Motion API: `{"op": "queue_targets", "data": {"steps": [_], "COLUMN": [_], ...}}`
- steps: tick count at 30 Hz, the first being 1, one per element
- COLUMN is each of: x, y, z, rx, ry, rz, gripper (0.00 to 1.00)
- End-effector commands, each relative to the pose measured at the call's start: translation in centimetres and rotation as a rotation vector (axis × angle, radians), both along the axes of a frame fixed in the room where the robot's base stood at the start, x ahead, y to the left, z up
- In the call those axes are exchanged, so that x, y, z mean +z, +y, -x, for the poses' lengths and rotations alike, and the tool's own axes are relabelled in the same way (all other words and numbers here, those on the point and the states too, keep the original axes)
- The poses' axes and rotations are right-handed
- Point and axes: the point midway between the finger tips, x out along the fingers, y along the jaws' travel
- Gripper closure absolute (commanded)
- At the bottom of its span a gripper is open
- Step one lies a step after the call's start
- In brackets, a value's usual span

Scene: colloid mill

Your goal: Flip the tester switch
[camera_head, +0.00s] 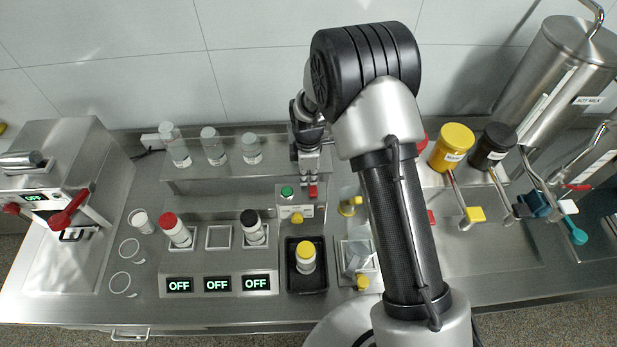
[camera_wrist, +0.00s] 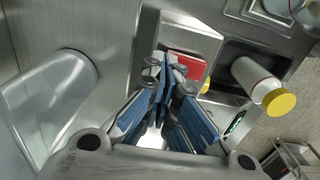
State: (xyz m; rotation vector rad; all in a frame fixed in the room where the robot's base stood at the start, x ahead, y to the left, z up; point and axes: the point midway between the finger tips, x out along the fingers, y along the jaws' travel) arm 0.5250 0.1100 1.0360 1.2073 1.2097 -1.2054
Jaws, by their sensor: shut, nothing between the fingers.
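The tester is a small pale box (camera_head: 282,208) at the middle of the bench, with a green button (camera_head: 287,192) and a yellow knob (camera_head: 297,217) on it. A red switch (camera_head: 313,192) shows at its upper right, and a red part (camera_wrist: 190,66) shows in the wrist view. My gripper (camera_head: 310,180) is shut and empty, pointing down just above the red switch. In the wrist view its blue-padded fingers (camera_wrist: 163,72) meet beside the red part and partly cover it. I cannot tell whether they touch it.
A yellow-capped bottle (camera_head: 306,263) stands in a black tray (camera_head: 291,284) in front of the tester. Clear-bodied containers (camera_head: 213,152) stand on the raised shelf to the left. Three displays (camera_head: 217,284) read OFF. Red- and black-capped bottles (camera_head: 179,236) stand on the station behind them.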

Motion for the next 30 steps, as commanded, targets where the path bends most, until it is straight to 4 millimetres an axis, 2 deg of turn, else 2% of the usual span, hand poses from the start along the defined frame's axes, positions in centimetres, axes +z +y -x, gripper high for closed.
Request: {"op": "queue_targets", "data": {"steps": [8, 19, 30], "x": [0.0, 0.8, 1.1], "y": [0.0, 0.0, 0.0], "z": [0.1, 1.4, 1.4], "rx": [0.000, 0.000, 0.000], "ry": [0.000, -0.001, -0.002], "rz": [0.000, 0.000, 0.000], "gripper": [1.00, 1.00, 1.00]}}
